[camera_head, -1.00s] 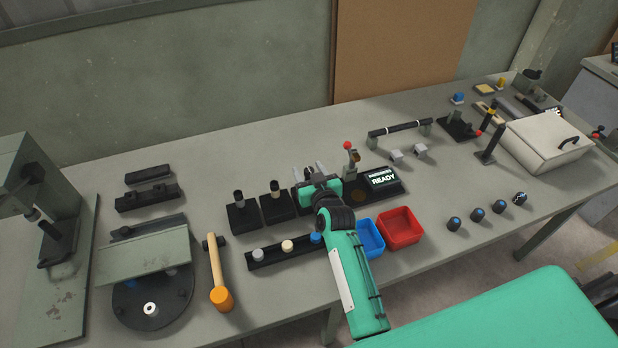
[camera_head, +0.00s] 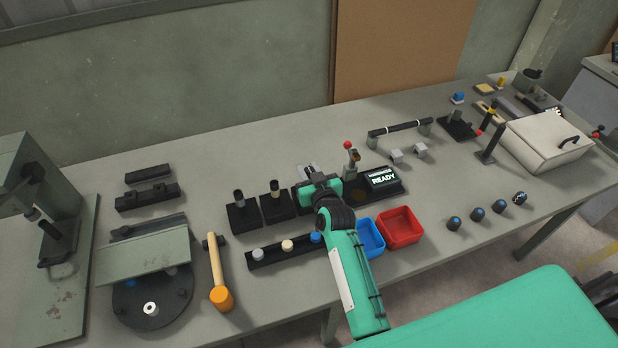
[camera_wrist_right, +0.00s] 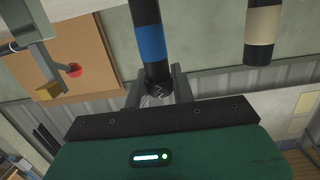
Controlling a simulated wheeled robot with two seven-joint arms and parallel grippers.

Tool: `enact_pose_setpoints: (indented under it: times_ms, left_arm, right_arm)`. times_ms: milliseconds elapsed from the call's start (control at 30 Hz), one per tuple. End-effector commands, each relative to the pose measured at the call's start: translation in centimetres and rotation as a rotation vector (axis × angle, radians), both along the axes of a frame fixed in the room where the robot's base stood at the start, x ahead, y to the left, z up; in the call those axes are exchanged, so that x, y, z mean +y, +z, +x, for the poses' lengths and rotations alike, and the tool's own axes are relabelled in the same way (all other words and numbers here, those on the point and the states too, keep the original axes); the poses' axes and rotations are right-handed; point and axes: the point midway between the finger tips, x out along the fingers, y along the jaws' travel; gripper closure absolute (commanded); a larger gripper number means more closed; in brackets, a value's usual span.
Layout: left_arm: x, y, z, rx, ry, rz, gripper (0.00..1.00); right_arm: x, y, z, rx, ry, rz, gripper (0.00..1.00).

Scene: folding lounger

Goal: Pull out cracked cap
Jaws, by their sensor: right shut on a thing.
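The cracked cap (camera_wrist_right: 158,91) is the dark end of a black post with a blue band (camera_wrist_right: 150,42), seen upside down in the right wrist view. Pale lines run across its end face. My right gripper (camera_head: 309,170) is shut on this cap at the third black stand, with its fingers (camera_wrist_right: 157,88) on either side of it. The cap is still in line with the blue-banded post, with no gap that I can make out. In the head view my gripper hides the cap and most of that post. My left gripper is not in view.
Two black stands with a grey-banded post (camera_head: 239,198) and a beige-banded post (camera_head: 275,188) are left of my gripper. A red-knobbed lever (camera_head: 348,147) and READY display (camera_head: 382,179) are right. Nearer are a cap rack (camera_head: 270,262), blue bin (camera_head: 371,240) and red bin (camera_head: 416,240).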

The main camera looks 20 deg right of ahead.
Motion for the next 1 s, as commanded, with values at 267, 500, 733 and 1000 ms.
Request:
enact_pose_setpoints:
  times_ms: [267, 500, 733, 1000]
  left_arm:
    - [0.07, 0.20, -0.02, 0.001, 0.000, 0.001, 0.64]
    - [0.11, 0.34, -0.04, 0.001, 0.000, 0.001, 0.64]
    - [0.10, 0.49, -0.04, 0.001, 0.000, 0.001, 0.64]
    - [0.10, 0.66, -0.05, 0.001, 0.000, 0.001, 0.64]
  right_arm:
    - [-0.01, 0.13, 0.00, 0.000, 0.000, 0.000, 1.00]
    - [-0.01, 0.25, 0.01, -0.001, 0.000, 0.000, 1.00]
    - [-0.01, 0.38, 0.03, -0.003, 0.000, 0.000, 1.00]
    - [-0.02, 0.56, 0.05, -0.004, -0.001, -0.001, 1.00]
